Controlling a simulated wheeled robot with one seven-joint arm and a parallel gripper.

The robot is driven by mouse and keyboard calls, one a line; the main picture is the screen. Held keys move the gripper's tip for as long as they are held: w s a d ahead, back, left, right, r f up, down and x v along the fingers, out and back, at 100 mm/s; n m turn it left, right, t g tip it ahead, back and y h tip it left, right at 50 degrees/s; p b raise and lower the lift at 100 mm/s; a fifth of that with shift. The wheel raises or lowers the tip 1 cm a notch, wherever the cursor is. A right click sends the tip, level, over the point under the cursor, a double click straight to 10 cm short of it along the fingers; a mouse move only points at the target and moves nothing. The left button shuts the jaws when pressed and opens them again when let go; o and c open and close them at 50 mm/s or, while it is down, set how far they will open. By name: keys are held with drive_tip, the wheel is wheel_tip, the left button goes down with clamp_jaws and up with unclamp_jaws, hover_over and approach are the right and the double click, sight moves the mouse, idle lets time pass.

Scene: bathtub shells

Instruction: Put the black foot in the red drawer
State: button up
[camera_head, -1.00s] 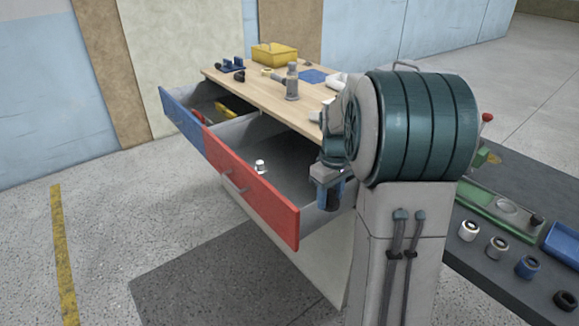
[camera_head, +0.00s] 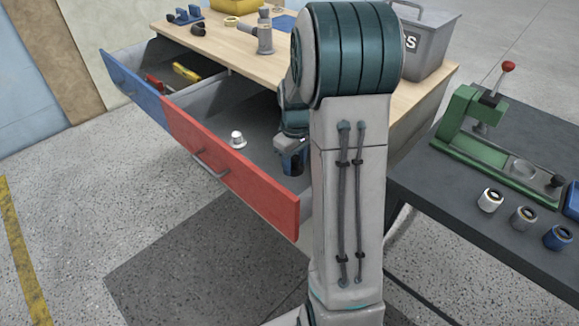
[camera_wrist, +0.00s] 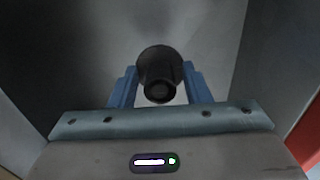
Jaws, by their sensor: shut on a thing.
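The red drawer (camera_head: 232,168) stands open under the wooden workbench, its red front facing me. My gripper (camera_head: 293,164) is at the right end of this drawer, low, with its fingers partly behind the drawer's front. In the wrist view, its two blue fingers (camera_wrist: 160,88) are shut on the black foot (camera_wrist: 161,68), a short dark round piece with a hollow end. Grey drawer surfaces lie behind the foot. I cannot tell whether the foot touches the drawer's floor.
A white foot (camera_head: 237,140) stands in the red drawer, left of my gripper. A blue drawer (camera_head: 136,88) with tools is open beside it. A dark table (camera_head: 470,215) at right bears a green press (camera_head: 490,150) and several feet. A grey bin (camera_head: 425,45) stands on the workbench.

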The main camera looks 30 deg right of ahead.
sight(294, 182)
drive_tip(key=shift+f, duration=2.6)
drive_tip(key=shift+f+b, duration=0.1)
drive_tip(key=shift+b, duration=0.25)
drive_tip(key=shift+f, duration=0.15)
drive_tip(key=o, duration=1)
